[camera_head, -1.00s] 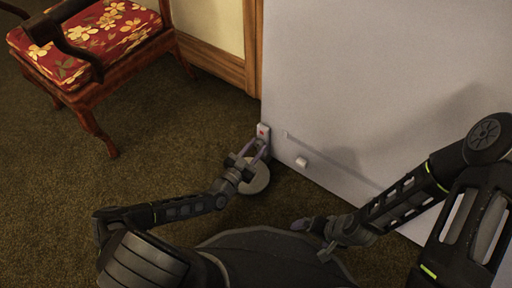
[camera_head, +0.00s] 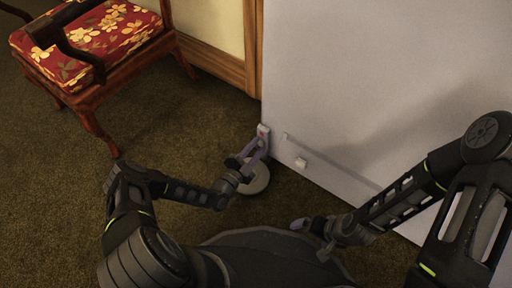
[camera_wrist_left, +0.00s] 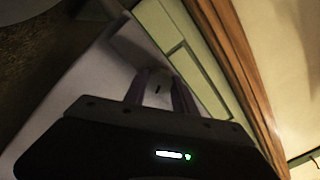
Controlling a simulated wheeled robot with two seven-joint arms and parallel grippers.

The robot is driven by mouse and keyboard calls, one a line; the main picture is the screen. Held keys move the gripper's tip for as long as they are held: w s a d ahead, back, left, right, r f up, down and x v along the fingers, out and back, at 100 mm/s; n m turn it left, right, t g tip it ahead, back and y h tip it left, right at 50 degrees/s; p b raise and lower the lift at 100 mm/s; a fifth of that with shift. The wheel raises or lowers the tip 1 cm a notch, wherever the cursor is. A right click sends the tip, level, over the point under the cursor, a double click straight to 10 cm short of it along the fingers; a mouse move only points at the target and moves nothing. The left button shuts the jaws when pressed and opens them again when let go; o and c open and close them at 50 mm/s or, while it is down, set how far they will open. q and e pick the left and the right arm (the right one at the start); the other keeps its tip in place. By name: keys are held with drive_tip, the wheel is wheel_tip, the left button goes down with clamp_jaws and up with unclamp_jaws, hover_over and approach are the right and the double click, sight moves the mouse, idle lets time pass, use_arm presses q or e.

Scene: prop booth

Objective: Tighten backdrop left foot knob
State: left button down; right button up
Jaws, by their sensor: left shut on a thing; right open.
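The large pale backdrop panel (camera_head: 390,90) stands upright on the carpet. At its lower left corner is a small light block with a reddish mark, the left foot knob (camera_head: 263,131). My left gripper (camera_head: 261,143) is shut on the knob, its purple fingers reaching up to it. In the left wrist view the two fingers (camera_wrist_left: 160,88) close on a pale piece with a small dark slot, which they partly hide. A grey round disc (camera_head: 257,180) lies on the floor below the left gripper. My right gripper (camera_head: 301,224) is open and empty, low in front of the panel.
A wooden chair (camera_head: 88,45) with a red floral seat stands at the upper left. A small white block (camera_head: 301,163) sits on the panel's lower face, right of the knob. Open carpet (camera_head: 180,130) lies between chair and panel.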

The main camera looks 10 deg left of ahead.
use_arm(q)
drive_tip(key=m+p, duration=0.1)
drive_tip(key=m, duration=0.4)
drive_tip(key=shift+w+r+m, duration=0.1)
drive_tip(key=shift+m, duration=0.3)
drive_tip(key=m+p, duration=0.1)
drive_tip(key=m, duration=0.4)
drive_tip(key=shift+a+h, duration=0.1)
drive_tip(key=shift+h, duration=0.2)
drive_tip(key=c, duration=1)
unclamp_jaws()
